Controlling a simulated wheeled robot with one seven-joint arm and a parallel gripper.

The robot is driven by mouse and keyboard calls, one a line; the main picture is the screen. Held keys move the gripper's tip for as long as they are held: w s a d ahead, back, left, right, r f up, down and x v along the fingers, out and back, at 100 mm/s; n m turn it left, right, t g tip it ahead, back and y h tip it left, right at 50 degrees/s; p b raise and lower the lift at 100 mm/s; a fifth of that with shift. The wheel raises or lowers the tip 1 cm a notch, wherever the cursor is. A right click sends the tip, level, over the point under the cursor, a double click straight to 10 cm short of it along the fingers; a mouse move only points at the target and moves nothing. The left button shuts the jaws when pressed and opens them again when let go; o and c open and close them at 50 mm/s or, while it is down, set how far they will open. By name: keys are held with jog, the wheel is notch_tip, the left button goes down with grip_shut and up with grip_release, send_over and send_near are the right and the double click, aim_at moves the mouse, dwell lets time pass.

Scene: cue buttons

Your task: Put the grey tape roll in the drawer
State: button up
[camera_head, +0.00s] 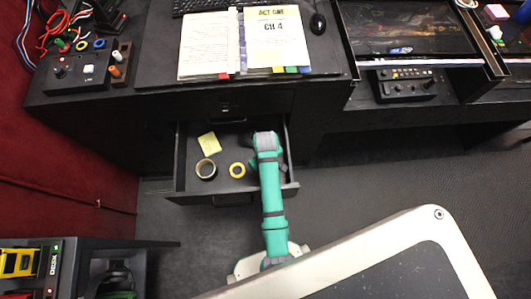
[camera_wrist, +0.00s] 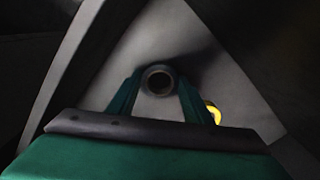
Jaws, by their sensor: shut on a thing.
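My gripper (camera_wrist: 157,88) is shut on the grey tape roll (camera_wrist: 145,83), a dark ring with its round hole facing the wrist camera. In the head view the drawer (camera_head: 185,150) below the desk is pulled open. I cannot tell whether the held roll touches the drawer floor.
The drawer also holds a dark roll with a tan core (camera_head: 206,169) and a yellow sticky note (camera_head: 209,143). Above it, the desk bears an open binder (camera_head: 245,45), a keyboard (camera_head: 205,5) and a mouse (camera_head: 318,23). A button box (camera_head: 77,70) stands at left.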

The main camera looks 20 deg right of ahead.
jog(key=shift+f, duration=0.5)
jog(key=shift+f, duration=0.1)
jog(key=o, duration=1.1)
notch_tip(320, 180, up, 12)
jog(key=shift+r, duration=0.1)
